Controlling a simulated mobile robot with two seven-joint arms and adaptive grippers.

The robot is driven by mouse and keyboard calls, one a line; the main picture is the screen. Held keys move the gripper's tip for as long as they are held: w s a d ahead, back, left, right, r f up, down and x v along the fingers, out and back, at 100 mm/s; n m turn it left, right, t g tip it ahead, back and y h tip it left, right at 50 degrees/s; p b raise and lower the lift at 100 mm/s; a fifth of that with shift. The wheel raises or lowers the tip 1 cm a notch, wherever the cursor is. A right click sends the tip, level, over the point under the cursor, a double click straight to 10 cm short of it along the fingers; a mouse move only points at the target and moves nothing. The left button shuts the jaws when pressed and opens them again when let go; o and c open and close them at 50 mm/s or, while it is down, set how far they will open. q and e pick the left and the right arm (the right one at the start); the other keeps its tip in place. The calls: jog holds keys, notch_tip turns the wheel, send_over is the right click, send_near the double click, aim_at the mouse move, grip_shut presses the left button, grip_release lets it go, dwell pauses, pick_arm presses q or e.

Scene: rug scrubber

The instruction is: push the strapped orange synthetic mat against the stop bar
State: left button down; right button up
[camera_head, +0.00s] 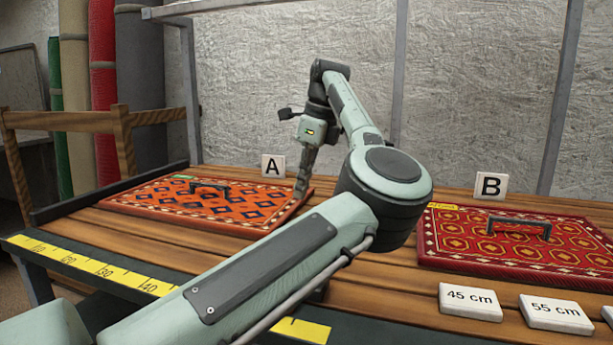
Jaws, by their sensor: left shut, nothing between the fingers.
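The orange patterned mat (155,202) lies flat on the wooden slats by sign A, with a dark strap handle (210,187) on top and a small green label at its far left corner. A dark raised bar (105,192), which looks like the stop bar, runs along the table's left edge. A strip of slats shows between it and the mat. My left gripper (301,190) is shut and empty, pointing down at the mat's right edge. I cannot tell whether it touches. My forearm hides the near right slats. My right gripper is not in view.
A red patterned mat (510,241) with a black handle and yellow label lies at right by sign B (491,186). Sign A (273,166) stands behind the orange mat. Cards reading 45 cm (470,301) and 55 cm (556,314) lie in front. A yellow ruler (90,265) lines the near edge.

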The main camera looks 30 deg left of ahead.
aim_at(279, 216)
pick_arm(q)
jog(key=x, duration=0.5)
jog(key=shift+w, duration=0.1)
jog(key=shift+a, duration=0.1)
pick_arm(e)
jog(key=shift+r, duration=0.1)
pick_arm(q)
jog(key=a+p, duration=0.1)
jog(key=a, duration=0.2)
jog(key=shift+s+r+p, duration=0.15)
jog(key=shift+s+p, duration=0.2)
jog(key=shift+s+a, duration=0.1)
jog(key=shift+a, duration=0.1)
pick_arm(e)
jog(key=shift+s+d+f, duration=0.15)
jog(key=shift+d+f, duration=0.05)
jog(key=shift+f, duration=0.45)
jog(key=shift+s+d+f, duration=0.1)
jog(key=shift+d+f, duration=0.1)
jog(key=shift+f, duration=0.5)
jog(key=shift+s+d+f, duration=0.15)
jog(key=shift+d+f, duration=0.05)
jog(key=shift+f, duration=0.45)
